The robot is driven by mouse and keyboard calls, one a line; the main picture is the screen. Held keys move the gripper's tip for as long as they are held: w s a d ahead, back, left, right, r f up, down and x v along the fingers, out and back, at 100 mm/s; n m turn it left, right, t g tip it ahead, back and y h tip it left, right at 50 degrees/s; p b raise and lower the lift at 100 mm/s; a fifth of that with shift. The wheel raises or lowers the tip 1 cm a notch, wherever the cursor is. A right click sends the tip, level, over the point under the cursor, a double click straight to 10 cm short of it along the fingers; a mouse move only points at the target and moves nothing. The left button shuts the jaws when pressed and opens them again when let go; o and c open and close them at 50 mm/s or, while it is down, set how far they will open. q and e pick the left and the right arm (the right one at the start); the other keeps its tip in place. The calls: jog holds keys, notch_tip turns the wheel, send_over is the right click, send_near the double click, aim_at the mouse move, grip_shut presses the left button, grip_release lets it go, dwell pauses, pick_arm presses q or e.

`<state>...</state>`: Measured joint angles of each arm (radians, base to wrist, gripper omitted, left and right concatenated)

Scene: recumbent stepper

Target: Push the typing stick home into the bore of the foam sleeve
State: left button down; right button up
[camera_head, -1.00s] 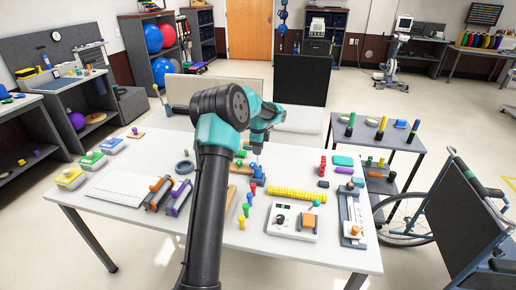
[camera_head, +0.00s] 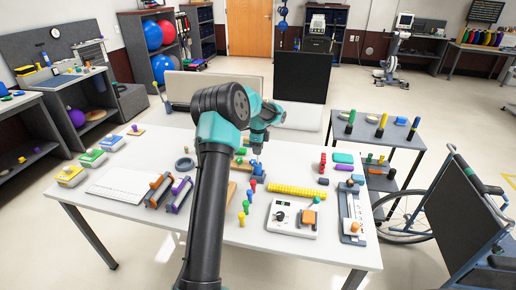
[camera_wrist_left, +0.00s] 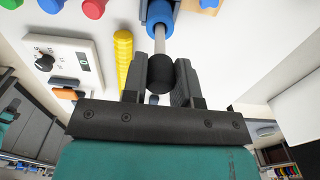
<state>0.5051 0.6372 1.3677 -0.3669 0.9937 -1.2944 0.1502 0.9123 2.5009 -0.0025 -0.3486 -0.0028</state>
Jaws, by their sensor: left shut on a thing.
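The typing stick (camera_wrist_left: 160,40) has a grey shaft and a black knob-like end. My left gripper (camera_wrist_left: 160,82) is shut on that black end, with one finger on each side. The far end of the shaft meets the blue foam sleeve (camera_wrist_left: 161,12) at the top of the left wrist view and appears to be in its bore. How deep it sits is hidden. In the head view my left gripper (camera_head: 258,147) is above the blue sleeve (camera_head: 257,170) at mid-table, and my arm covers part of the area. My right gripper is not in view.
A yellow ribbed roll (camera_head: 297,192) and a white control box (camera_head: 293,219) lie to the right on the white table (camera_head: 300,250). Several coloured pegs stand close by the sleeve. A white board (camera_head: 120,189) and purple and orange rollers are on the left.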

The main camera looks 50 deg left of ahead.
aim_at(258, 157)
pick_arm(q)
jog(key=shift+f, duration=2.45)
dwell(1.9)
jog(key=c, duration=0.8)
grip_release()
jog(key=shift+r, duration=0.1)
jog(key=shift+r, duration=2.95)
jog(key=shift+r, duration=0.15)
notch_tip(258, 157, up, 17)
